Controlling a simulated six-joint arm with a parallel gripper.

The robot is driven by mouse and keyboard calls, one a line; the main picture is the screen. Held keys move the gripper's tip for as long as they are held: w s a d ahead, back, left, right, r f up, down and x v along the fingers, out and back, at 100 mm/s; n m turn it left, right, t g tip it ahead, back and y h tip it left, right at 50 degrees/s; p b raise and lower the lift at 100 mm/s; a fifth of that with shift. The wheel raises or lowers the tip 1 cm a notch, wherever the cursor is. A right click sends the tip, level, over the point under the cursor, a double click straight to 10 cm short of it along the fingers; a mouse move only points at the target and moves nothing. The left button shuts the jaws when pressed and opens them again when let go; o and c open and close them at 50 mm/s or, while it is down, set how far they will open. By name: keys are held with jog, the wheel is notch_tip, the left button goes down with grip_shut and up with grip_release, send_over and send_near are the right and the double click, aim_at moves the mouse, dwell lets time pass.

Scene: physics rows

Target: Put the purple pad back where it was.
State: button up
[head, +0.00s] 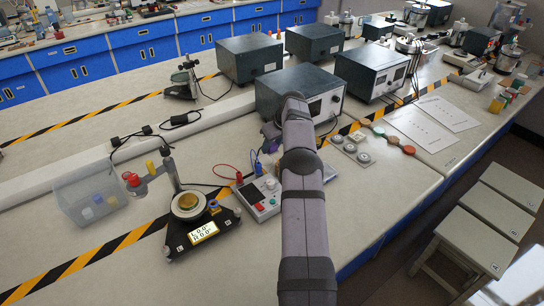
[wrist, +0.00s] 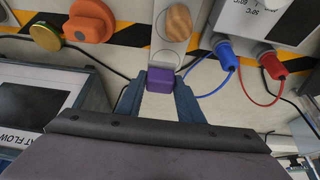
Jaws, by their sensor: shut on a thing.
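The purple pad (wrist: 161,80) is a small block between my gripper's fingers in the wrist view. My gripper (wrist: 160,92) is shut on it, with one dark blue finger on each side. Beyond the pad is a light grey strip (wrist: 167,42) with a round outline on it and a wooden disc (wrist: 178,22) farther along. I cannot tell whether the pad touches the surface below. In the head view my arm hides most of what is around the gripper, and the pad cannot be made out clearly.
In the wrist view, blue (wrist: 224,52) and red (wrist: 270,62) plugs with cables are to the right; an orange knobbed piece (wrist: 90,20) and a display box (wrist: 40,105) are left. In the head view, a meter (head: 262,196) stands left of my arm, and a plate with metal discs (head: 350,148) right.

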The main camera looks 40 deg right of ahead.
aim_at(274, 151)
jog(key=shift+f+p, duration=0.65)
jog(key=shift+f, duration=1.9)
jog(key=shift+f, duration=0.2)
jog(key=o, duration=1)
jog(key=shift+r, duration=0.2)
jog(key=shift+r, duration=0.15)
jog(key=b+v, duration=0.2)
jog(key=v, duration=1)
jog(key=shift+b, duration=0.35)
